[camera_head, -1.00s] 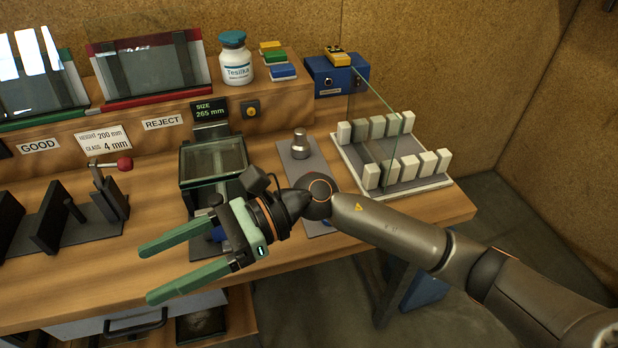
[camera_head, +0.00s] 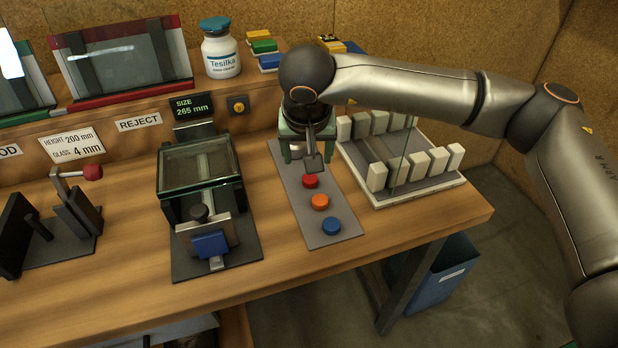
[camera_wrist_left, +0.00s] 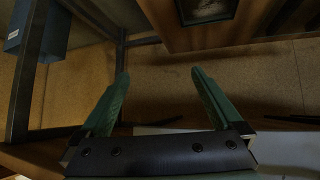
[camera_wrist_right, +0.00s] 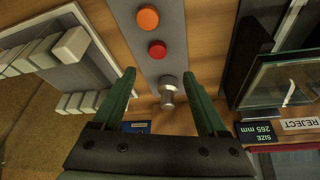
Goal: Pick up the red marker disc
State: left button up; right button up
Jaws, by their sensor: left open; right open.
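My right gripper (camera_head: 300,150) is above the far end of the plate, pointing down. In the right wrist view the open right gripper (camera_wrist_right: 168,88) has a grey metal knob (camera_wrist_right: 167,90) between its fingers, and the red disc (camera_wrist_right: 157,50) is just beyond the fingertips. My left gripper (camera_wrist_left: 158,80) shows only in its wrist view, open and empty.
A glass measuring fixture (camera_head: 210,225) stands left of the plate. A rack with white slotted blocks (camera_head: 425,197) stands close on the right. A bottle (camera_head: 220,52) and coloured blocks sit on the back shelf.

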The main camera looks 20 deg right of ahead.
aim_at(310, 178)
jog(key=x, duration=0.3)
jog(key=shift+w+f, duration=0.1)
jog(key=shift+f, duration=0.2)
jog(key=shift+s+p+x, duration=0.1)
jog(key=shift+p+x, duration=0.05)
jog(key=shift+x, duration=1.25)
jog(key=shift+s+p+x, duration=0.15)
jog(key=shift+x, duration=1.2)
jog(key=shift+d, duration=0.2)
jog(key=shift+c, duration=0.3)
grip_shut()
